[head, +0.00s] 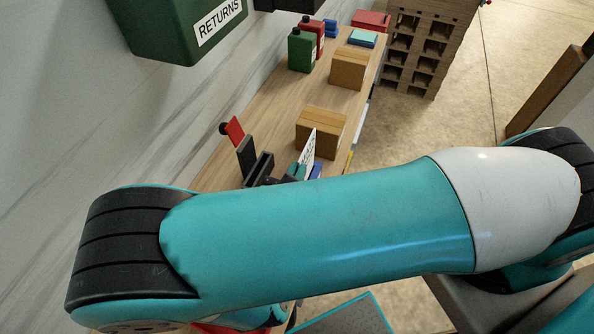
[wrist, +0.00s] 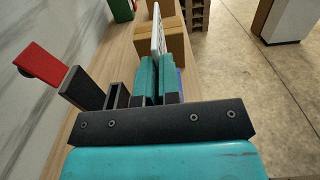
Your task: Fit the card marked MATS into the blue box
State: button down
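A white card (head: 308,152) with dark print stands on edge at my gripper. Its lettering is too small and slanted to read. In the wrist view the card (wrist: 157,34) rises from between the two teal fingers of my gripper (wrist: 157,78), which look closed on it. In the head view most of my gripper (head: 297,172) is hidden behind my own arm. A blue thing (head: 316,171), perhaps the blue box, shows just right of the gripper. It shows as a sliver in the wrist view (wrist: 180,80), mostly hidden by the right finger.
Upright black pieces (head: 246,158) and a red piece (head: 235,130) are left of my gripper. Cardboard boxes (head: 321,126) (head: 349,68) stand beyond on the wooden table (head: 262,104). Green (head: 301,50) and red containers are farther back. A green RETURNS bin (head: 170,30) is upper left.

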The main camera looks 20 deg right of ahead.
jog(key=shift+f+b, duration=2.85)
jog(key=shift+f, duration=0.55)
jog(key=c, duration=1.2)
grip_release()
jog(key=shift+c, duration=0.2)
